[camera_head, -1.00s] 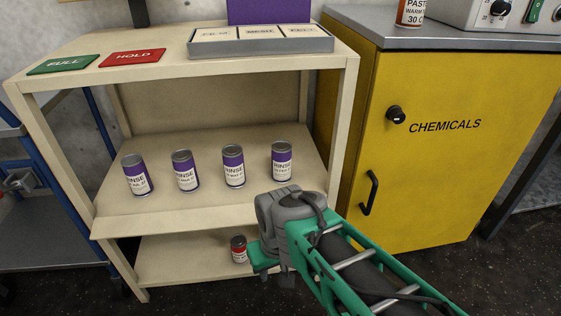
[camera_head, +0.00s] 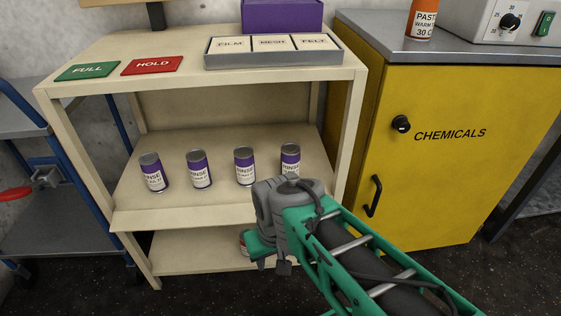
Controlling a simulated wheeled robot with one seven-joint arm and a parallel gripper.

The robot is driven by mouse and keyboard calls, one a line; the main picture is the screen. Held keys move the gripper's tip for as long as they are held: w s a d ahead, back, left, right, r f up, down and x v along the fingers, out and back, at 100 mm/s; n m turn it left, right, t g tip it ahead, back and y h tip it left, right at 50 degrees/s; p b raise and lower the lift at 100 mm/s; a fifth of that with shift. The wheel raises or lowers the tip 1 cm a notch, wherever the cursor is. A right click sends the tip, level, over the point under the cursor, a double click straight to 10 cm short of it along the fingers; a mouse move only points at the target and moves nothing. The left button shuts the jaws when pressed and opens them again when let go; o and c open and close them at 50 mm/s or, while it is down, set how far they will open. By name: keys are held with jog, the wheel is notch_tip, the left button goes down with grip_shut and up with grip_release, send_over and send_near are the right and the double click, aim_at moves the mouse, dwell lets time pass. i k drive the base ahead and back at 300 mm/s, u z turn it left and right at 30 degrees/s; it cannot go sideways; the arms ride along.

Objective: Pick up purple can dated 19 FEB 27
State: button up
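Several purple cans with white RINSE labels stand upright in a row on the middle shelf of the beige rack. They are the far left can (camera_head: 153,172), the second can (camera_head: 199,169), the third can (camera_head: 245,166) and the far right can (camera_head: 290,161). Their date lines are too small to read now. My gripper (camera_head: 262,250) is in front of the shelf, below and right of the third can, apart from the cans. Its fingers point away or down and I cannot tell their opening. My wrist hides the bottom of the far right can.
The beige rack (camera_head: 170,217) has a lower shelf with a red-labelled can (camera_head: 243,243), partly hidden by my gripper. Its top bears a green FULL card (camera_head: 88,71), a red HOLD card (camera_head: 152,66) and a grey tray (camera_head: 275,61). A yellow cabinet (camera_head: 430,180) stands right.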

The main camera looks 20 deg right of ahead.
aim_at(290, 152)
jog(key=u, duration=2.85)
jog(key=k, duration=0.6)
jog(key=z, duration=1.25)
